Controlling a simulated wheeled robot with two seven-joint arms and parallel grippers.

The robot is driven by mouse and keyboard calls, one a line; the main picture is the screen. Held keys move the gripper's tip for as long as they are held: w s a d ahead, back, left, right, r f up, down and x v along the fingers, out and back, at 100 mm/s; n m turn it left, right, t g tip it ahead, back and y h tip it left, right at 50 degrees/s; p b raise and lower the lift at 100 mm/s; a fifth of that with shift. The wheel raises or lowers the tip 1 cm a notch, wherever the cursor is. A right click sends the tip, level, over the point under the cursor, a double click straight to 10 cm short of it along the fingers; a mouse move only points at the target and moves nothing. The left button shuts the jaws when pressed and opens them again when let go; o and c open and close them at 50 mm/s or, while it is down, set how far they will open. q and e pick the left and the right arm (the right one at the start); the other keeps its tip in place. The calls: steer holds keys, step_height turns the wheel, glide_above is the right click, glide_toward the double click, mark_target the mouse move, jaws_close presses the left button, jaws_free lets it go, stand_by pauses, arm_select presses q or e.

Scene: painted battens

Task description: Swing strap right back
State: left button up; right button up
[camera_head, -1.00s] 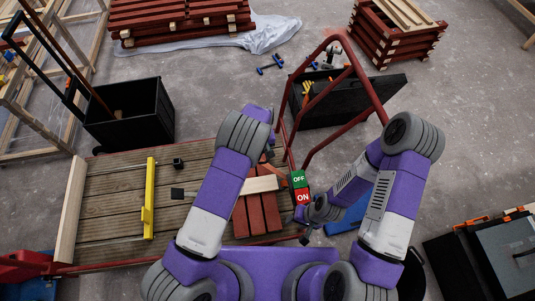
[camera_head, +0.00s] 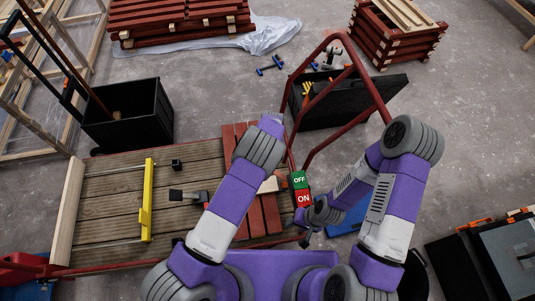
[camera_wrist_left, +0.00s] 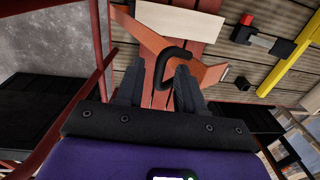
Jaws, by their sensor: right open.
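The orange-brown strap (camera_wrist_left: 150,38) shows in the left wrist view. It crosses the red battens (camera_wrist_left: 198,52) with a bent part toward the right, and a black loop handle (camera_wrist_left: 171,50) stands over it. My left gripper (camera_wrist_left: 158,80) is open, its two dark fingers on either side of the loop; I cannot tell whether they touch it. In the head view my left forearm hides the strap and that gripper. The red battens (camera_head: 264,215) lie on the plank deck under a pale wood piece (camera_head: 269,185). My right gripper (camera_head: 304,232) is open and empty beside the ON sign.
A green-and-red OFF/ON sign (camera_head: 300,188) stands by the red tube frame (camera_head: 345,50). A hammer (camera_head: 188,196), yellow level (camera_head: 147,200) and small black block (camera_head: 177,164) lie on the deck (camera_head: 110,215).

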arm_select(q)
jaws_close()
steer(key=w+d+b, duration=0.2)
steer(key=d+b, duration=0.5)
steer(key=d, duration=0.6)
steer(key=shift+w+d+f, duration=0.15)
steer(key=shift+w+d, duration=0.1)
steer(key=shift+d, duration=0.05)
